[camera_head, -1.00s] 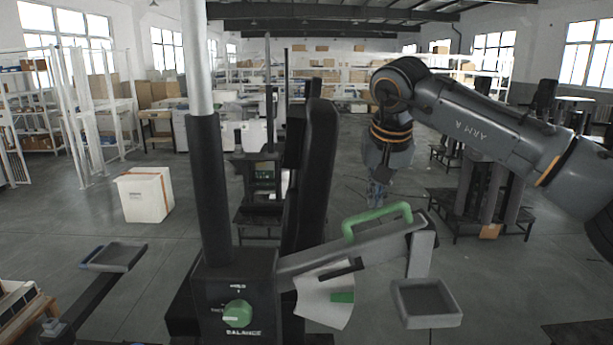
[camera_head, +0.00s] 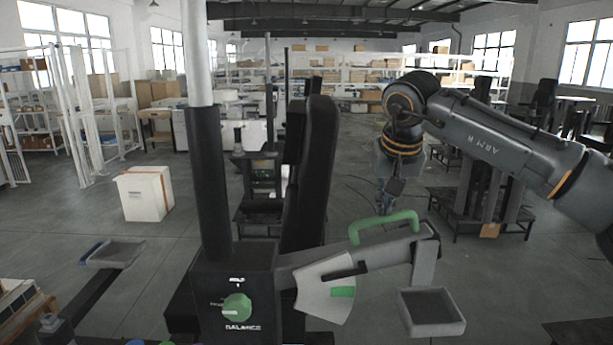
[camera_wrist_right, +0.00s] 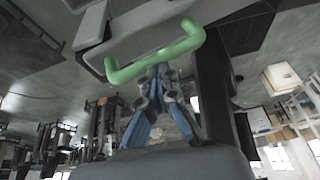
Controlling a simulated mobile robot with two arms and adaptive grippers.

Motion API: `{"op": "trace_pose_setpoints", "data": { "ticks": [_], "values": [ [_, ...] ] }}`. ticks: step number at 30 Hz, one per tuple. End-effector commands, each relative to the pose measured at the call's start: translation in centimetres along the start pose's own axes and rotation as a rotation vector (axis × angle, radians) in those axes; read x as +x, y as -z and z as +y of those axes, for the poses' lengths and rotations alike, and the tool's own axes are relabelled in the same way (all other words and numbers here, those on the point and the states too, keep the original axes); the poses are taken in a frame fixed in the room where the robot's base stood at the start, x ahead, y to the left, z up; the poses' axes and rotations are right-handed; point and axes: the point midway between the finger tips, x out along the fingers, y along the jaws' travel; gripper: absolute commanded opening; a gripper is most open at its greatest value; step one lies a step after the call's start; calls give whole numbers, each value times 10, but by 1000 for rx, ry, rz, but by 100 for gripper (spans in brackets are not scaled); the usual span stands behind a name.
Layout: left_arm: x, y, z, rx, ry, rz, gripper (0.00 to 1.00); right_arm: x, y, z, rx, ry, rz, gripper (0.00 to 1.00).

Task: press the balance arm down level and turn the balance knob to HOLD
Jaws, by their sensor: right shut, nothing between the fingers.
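The balance arm (camera_head: 385,251) slopes up to the right from the black balance box (camera_head: 205,270). Its green handle (camera_head: 385,226) stands on top near the right end and also shows in the wrist view (camera_wrist_right: 157,58). A white sector plate with a green mark (camera_head: 325,287) sits below the arm, and the arm is above that mark. The green balance knob (camera_head: 237,308) is on the box front, its white mark towards the left, with HOLD lettered above. My right gripper (camera_head: 382,211) is shut and empty, its fingertips (camera_wrist_right: 158,70) at the handle, apparently touching it. My left gripper is not visible.
A grey tray (camera_head: 432,312) hangs from the arm's right end. Another small tray (camera_head: 117,254) is at the left. A black column (camera_head: 210,185) rises from the box, with a tall dark post (camera_head: 312,175) behind it. A white carton (camera_head: 145,194) stands on the floor.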

Motion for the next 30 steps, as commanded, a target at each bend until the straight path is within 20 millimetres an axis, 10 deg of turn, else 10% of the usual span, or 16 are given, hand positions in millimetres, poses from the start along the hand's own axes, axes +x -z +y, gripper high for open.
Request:
{"op": "trace_pose_setpoints", "data": {
  "ticks": [30],
  "values": [
    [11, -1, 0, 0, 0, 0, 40, 23, -10, 10, 0, 0, -3, 0]
  ]
}}
